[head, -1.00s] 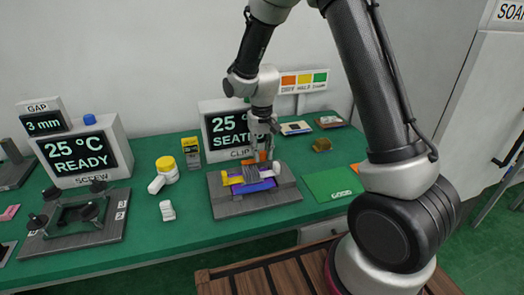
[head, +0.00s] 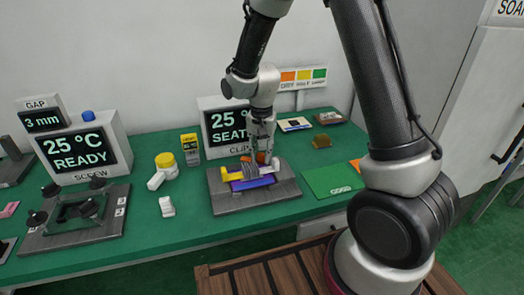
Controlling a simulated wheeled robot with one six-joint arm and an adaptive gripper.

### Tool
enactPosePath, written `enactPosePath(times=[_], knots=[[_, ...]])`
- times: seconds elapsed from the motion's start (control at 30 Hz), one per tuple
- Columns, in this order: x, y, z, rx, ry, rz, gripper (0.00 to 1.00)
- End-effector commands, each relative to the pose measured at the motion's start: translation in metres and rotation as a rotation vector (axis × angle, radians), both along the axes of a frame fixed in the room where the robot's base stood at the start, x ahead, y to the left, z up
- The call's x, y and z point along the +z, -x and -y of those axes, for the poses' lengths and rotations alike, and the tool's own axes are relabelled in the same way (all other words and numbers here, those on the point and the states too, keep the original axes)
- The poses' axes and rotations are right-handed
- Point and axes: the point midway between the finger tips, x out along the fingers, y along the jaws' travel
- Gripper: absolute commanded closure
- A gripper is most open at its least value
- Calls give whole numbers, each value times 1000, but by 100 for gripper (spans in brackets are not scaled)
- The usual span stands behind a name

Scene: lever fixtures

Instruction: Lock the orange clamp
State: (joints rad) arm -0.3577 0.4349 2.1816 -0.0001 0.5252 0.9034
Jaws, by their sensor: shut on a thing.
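The orange clamp (head: 261,157) is at the back of a grey clamp fixture (head: 228,204) on the green bench, in the head view. My gripper (head: 260,153) points down and is shut on the orange clamp; its fingers partly hide it. A yellow clamp (head: 230,174) lies at the left of the same fixture, and a purple-blue piece (head: 252,184) lies across its middle. Behind it, a display (head: 229,124) reads 25 °C and what looks like SEATED, partly hidden by my arm. The exact angle of the orange clamp is too small to tell.
A green GOOD mat (head: 332,181) lies to the right.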

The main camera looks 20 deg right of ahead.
Motion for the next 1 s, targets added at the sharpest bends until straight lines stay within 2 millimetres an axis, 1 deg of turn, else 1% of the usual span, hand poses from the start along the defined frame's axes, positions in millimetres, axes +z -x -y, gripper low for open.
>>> enactPosePath(times=[0.23, 0.7, 0.73, 0.83, 1.0], knots=[[1, 4, -3, -74, 0, 0, 100], [1, 4, -3, -89, 0, 1, 100], [1, 4, -3, -89, 0, 1, 70], [0, 4, -3, -89, -1, 1, 52], [0, 4, -3, -89, 0, 0, 52]])
